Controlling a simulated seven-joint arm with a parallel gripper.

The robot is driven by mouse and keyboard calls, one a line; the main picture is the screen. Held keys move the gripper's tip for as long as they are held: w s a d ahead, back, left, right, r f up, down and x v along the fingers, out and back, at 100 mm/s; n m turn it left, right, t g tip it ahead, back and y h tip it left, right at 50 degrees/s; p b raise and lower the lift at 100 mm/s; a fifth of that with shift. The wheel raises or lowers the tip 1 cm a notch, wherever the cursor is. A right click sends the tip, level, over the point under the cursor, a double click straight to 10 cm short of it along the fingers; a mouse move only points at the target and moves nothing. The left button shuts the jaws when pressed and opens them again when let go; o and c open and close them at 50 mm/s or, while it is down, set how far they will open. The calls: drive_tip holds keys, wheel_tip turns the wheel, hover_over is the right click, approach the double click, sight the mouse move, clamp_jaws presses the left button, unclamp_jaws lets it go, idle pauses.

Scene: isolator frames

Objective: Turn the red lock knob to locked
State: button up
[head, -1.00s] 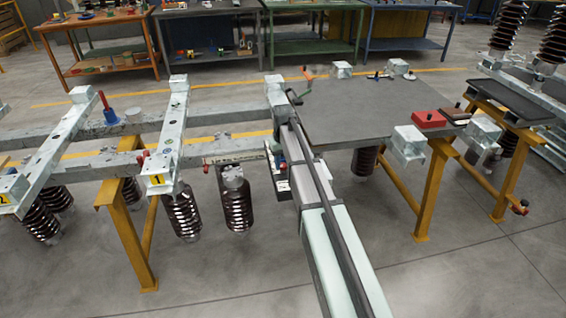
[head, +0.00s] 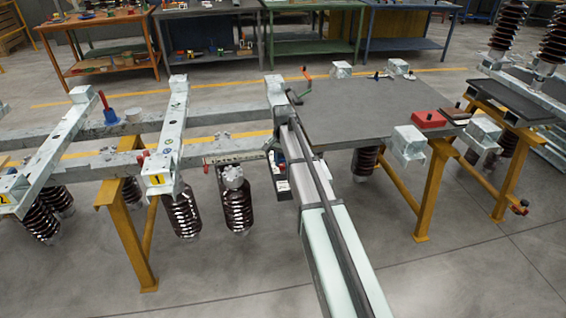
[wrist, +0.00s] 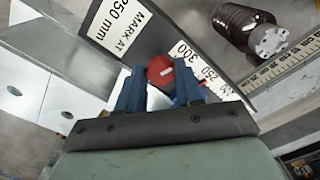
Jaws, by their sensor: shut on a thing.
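In the wrist view, the red lock knob (wrist: 158,67) is a small round cap with a white mark across it. It sits between the two blue fingers of my gripper (wrist: 160,82), which are shut on it. The fingers hide its sides and the part under it. In the head view, my gripper is mostly hidden by my own arm, beside the near rail (head: 225,156). I cannot make out the knob's position marks.
A white label (wrist: 121,22) reading "250 mm" and a number scale (wrist: 208,72) lie close to the fingers. A dark ribbed insulator (head: 237,205) hangs left of my arm. A grey tabletop (head: 370,108) with a red box (head: 429,119) stands to the right.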

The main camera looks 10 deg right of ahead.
sight(283, 165)
drive_tip(key=shift+m, duration=0.6)
drive_tip(key=o, duration=1)
drive_tip(key=shift+o, duration=0.2)
wheel_tip(283, 165, up, 14)
drive_tip(key=shift+f, duration=0.1)
